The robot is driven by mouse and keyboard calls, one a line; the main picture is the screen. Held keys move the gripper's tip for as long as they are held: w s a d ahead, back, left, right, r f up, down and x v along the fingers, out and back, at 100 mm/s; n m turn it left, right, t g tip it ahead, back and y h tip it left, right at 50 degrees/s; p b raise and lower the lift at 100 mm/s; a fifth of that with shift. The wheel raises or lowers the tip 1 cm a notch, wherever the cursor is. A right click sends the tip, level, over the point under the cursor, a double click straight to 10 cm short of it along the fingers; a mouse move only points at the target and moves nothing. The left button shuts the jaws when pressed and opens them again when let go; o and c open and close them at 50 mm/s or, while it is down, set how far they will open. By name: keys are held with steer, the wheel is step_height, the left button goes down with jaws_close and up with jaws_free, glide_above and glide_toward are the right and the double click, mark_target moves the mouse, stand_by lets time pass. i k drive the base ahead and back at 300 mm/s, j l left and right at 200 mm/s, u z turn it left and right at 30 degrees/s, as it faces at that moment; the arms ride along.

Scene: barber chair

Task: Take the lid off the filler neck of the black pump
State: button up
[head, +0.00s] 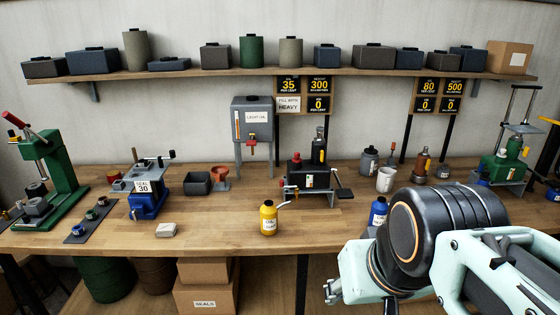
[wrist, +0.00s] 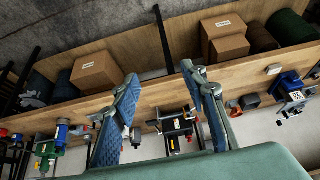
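The black pump (head: 305,178) stands near the middle of the workbench, with a tall dark cylinder on its right and a small red-topped part (head: 296,157) on its left. At this size I cannot tell which part is the filler neck's lid. In the wrist view, which looks turned over, the pump (wrist: 178,126) shows between and beyond my fingers. My gripper (wrist: 160,78) is open and empty, its two blue-padded fingers well apart. In the head view my arm fills the lower right, in front of the bench and apart from the pump; my fingers are mostly hidden there.
A yellow bottle (head: 268,217) stands in front of the pump, and a blue bottle (head: 378,211) stands right of it near my arm. A grey tank (head: 252,118) with a red tap is behind left.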

mark_target(296, 159)
steer(key=i+j+z, duration=0.1)
steer(key=i, duration=0.4)
steer(key=i+j+z, duration=0.15)
steer(key=i+j, duration=0.25)
steer(key=i, duration=0.1)
